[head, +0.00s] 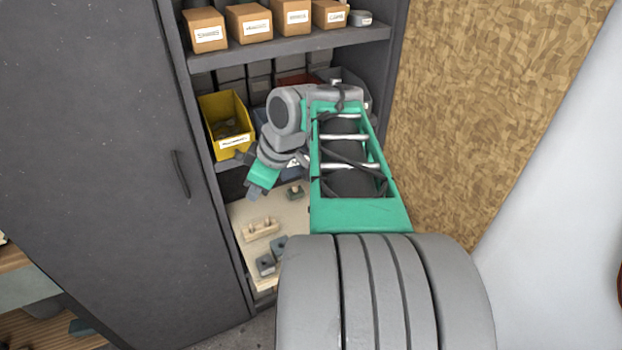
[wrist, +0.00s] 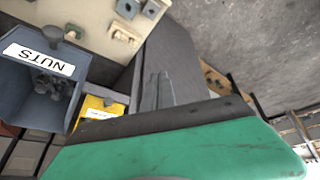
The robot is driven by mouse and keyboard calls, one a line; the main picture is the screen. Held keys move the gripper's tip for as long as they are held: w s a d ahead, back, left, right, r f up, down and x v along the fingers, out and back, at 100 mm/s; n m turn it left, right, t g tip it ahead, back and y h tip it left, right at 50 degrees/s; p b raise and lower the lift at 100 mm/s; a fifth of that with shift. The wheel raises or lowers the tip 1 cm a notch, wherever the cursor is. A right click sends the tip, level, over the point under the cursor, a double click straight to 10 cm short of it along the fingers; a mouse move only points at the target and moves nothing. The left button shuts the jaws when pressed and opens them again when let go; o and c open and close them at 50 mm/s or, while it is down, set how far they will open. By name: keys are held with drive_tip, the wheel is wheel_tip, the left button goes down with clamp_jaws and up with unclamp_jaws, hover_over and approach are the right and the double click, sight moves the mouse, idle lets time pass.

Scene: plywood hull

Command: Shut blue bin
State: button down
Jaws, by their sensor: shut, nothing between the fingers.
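The blue bin (wrist: 32,94) shows at the left of the wrist view, upside down, with a white label reading NUTS and a small knob on its front. Dark nuts lie inside it, and its top is open to view. In the head view it is mostly hidden behind my arm, with only a bluish sliver visible. My gripper (head: 254,191) is shut and empty, pointing down in front of the shelf, to the left of my forearm. In the wrist view its fingers (wrist: 158,92) are apart from the blue bin, off to its right.
A yellow bin (head: 228,122) sits beside the blue one on the same shelf. Below, a light board (head: 285,215) holds several small blocks. A dark cabinet door (head: 110,150) stands at left and a chipboard wall (head: 480,100) at right. Cardboard boxes (head: 249,24) fill the upper shelf.

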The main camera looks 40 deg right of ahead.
drive_tip(key=s+d+r+n+t, duration=0.1)
drive_tip(key=s+d+n, duration=0.3)
drive_tip(key=d, duration=0.5)
drive_tip(key=s+d+r+n+t, duration=0.1)
drive_tip(key=s+d+n, duration=0.2)
drive_tip(key=s+d, duration=0.5)
drive_tip(key=w+f+b, duration=0.1)
drive_tip(key=w+f, duration=0.6)
drive_tip(key=w, duration=0.3)
drive_tip(key=shift+w+a+f+y, duration=0.2)
drive_tip(key=shift+a+f+y, duration=0.05)
drive_tip(key=shift+a+y, duration=0.15)
